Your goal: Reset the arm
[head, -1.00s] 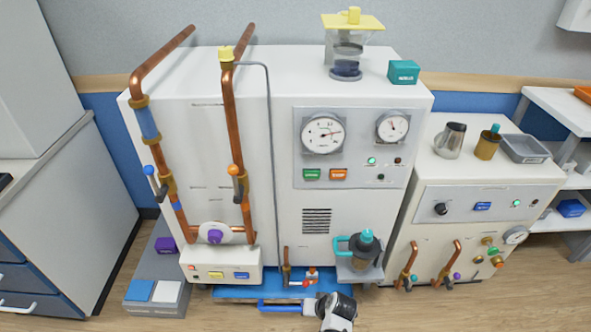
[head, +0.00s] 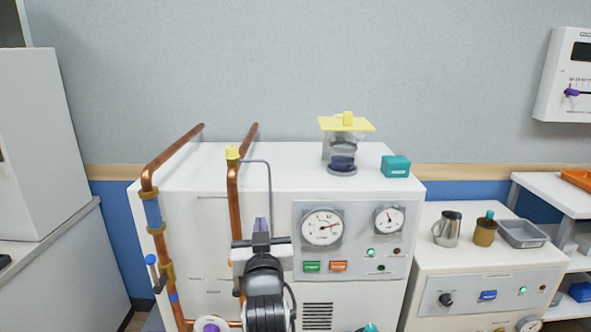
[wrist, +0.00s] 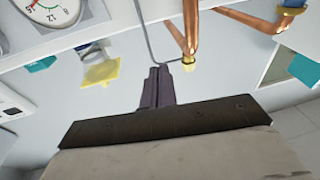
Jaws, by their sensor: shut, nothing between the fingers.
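My gripper (head: 261,226) is raised in front of the white cabinet (head: 300,168), left of its gauges, with its fingers pointing up. The purple-grey fingers (wrist: 157,88) are together in the wrist view, with nothing between them. My wrist hides part of the cabinet front. A copper pipe with a yellow cap (head: 232,153) stands just left of my gripper in the head view. I cannot tell how close it is.
A glass jug with a yellow lid (head: 343,146) and a teal box (head: 396,166) stand on the cabinet. A large gauge (head: 322,228) is right of my gripper. A lower cabinet (head: 485,250) holds a metal jug (head: 447,229) and a tray (head: 522,234).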

